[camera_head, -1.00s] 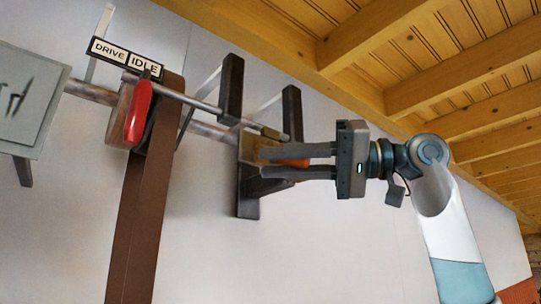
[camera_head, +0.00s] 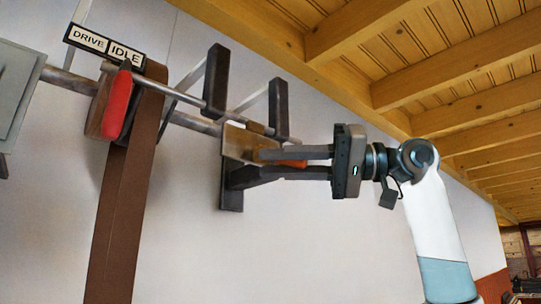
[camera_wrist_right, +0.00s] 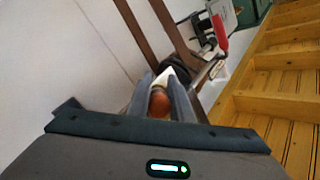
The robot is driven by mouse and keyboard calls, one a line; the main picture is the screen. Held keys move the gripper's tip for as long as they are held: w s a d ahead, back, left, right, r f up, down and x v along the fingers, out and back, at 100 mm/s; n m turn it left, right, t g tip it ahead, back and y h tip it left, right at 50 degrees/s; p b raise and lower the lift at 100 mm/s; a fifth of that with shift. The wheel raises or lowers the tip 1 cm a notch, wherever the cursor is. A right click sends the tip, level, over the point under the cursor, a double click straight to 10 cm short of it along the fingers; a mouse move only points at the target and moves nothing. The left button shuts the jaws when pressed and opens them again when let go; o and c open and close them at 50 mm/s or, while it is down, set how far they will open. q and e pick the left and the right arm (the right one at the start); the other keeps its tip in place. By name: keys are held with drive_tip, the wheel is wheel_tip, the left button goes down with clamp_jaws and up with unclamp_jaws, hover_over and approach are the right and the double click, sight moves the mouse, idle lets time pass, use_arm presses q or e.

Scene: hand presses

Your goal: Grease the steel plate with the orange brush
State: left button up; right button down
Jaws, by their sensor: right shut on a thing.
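My right gripper (camera_head: 262,163) is shut on the orange brush (camera_head: 293,163). The orange handle shows between the long dark fingers, and its rounded orange end shows in the right wrist view (camera_wrist_right: 159,104). A pale tip shows beyond it in the wrist view; the bristles are hard to make out in the head view. My left gripper is not in view.
A metal shaft (camera_head: 192,122) runs along the wall past dark brackets (camera_head: 217,78). A brown belt (camera_head: 125,220) hangs beside a red handle (camera_head: 117,105) under a DRIVE/IDLE sign (camera_head: 103,43). Wooden ceiling beams (camera_head: 340,40) are above. The wall below my right gripper is clear.

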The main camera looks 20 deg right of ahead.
drive_tip(key=shift+w+d, duration=0.1)
drive_tip(key=shift+d, duration=0.1)
idle(0.3)
drive_tip(key=shift+w+d+p, duration=0.35)
drive_tip(key=shift+d+p, duration=0.15)
drive_tip(key=shift+d, duration=0.35)
drive_tip(key=shift+w+d+p, duration=0.3)
drive_tip(key=shift+d+p, duration=0.15)
drive_tip(key=shift+d, duration=0.35)
drive_tip(key=shift+a, duration=0.15)
